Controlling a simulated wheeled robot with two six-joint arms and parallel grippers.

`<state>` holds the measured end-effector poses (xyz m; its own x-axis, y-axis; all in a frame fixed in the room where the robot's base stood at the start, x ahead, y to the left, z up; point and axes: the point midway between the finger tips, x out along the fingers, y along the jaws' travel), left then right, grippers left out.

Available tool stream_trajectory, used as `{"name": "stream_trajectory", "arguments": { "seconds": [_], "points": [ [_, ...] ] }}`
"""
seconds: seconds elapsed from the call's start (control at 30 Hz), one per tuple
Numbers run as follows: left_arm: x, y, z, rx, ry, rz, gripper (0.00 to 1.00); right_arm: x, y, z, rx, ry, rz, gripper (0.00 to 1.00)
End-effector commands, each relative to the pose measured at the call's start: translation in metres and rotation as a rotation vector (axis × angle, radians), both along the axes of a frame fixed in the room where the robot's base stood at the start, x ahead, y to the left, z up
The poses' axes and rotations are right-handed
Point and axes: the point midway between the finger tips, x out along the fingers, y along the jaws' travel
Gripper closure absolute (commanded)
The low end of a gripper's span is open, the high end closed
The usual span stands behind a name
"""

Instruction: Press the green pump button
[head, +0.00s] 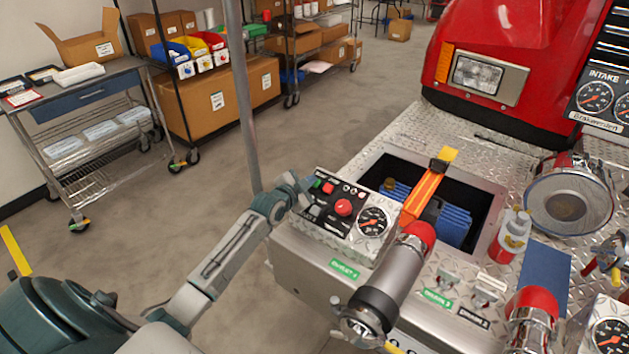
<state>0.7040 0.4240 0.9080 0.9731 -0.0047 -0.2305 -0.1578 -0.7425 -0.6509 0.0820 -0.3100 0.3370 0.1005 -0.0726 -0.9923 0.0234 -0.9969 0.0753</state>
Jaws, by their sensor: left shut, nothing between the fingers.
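The pump control panel (325,240) sits on the front left of the truck's diamond-plate bumper. The small green button (317,184) is at its upper left corner, beside a smaller red button (328,187). A large red mushroom button (343,207) and a round gauge (373,221) are further right. My left gripper (307,188) is shut and empty at the panel's left edge, just left of the green button. I cannot tell whether its tips touch the button. My right gripper is not in view.
A chrome nozzle with a red end (396,283) stands right of the panel. Behind is an open bumper well with blue hose (453,222) and an orange strap (424,192). A grey post (242,95) rises behind my left arm.

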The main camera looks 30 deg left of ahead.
Motion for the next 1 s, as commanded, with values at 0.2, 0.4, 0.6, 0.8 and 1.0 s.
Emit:
{"name": "stream_trajectory", "arguments": {
  "seconds": [0.2,0.4,0.6,0.8,1.0],
  "points": [
    [-0.006,0.001,0.011,0.001,0.000,0.000,1.00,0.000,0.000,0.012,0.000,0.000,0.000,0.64],
    [-0.006,0.001,0.010,0.001,-0.001,-0.001,1.00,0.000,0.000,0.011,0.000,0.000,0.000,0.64],
    [-0.007,0.001,0.014,0.001,-0.001,-0.001,1.00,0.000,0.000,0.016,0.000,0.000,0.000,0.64],
    [-0.016,0.001,0.031,0.001,0.000,0.000,1.00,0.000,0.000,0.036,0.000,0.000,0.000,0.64],
    [-0.026,0.002,0.049,0.001,0.000,0.000,1.00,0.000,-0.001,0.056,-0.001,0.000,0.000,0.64]
  ]
}}
